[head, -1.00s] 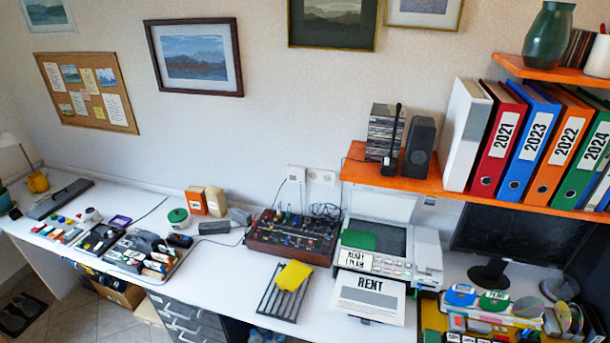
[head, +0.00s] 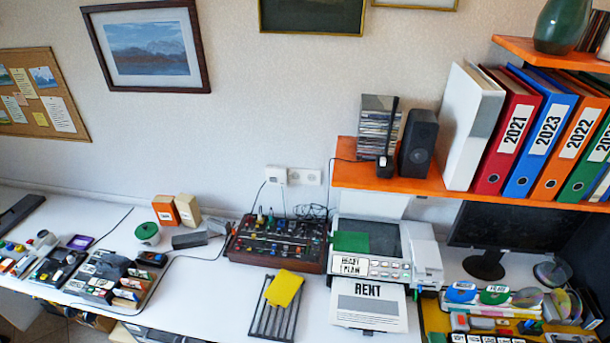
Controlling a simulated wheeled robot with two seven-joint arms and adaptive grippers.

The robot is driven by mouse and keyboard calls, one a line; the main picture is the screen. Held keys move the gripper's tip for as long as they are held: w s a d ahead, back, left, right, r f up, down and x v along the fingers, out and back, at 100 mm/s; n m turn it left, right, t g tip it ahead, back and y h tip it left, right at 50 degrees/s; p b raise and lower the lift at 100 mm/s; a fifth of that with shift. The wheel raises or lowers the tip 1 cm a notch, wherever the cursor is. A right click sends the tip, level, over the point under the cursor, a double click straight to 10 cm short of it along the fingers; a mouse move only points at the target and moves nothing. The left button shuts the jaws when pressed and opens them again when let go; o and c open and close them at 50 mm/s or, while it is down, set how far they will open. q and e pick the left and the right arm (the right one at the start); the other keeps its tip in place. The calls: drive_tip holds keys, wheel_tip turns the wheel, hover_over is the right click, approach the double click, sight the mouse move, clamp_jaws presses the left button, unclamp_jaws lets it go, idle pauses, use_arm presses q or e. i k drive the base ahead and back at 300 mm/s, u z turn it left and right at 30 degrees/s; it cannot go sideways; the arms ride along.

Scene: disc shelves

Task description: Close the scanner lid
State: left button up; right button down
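The white scanner (head: 422,262) stands on the desk right of centre, below the orange shelf. Its lid (head: 375,206) is raised upright at the back, and the shelf hides its upper part. The dark glass (head: 386,238) is exposed. A green flat piece (head: 351,241) lies over the left part of the glass, with a white lettered card (head: 355,265) at the front left edge. A sheet reading RENT (head: 368,300) sticks out at the front. Neither of my grippers is in view.
The orange shelf (head: 360,178) overhangs the scanner's back and carries several binders, a speaker (head: 418,143) and a disc stack. A knobbed box (head: 275,243) and a rack with a yellow cloth (head: 284,288) stand left. A monitor (head: 520,228) and disc trays are at right.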

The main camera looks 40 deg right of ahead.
sight(361, 203)
drive_tip(key=u, duration=0.05)
drive_tip(key=i, duration=0.8)
drive_tip(key=z, duration=0.7)
drive_tip(key=i, duration=0.55)
drive_tip(key=z, duration=0.5)
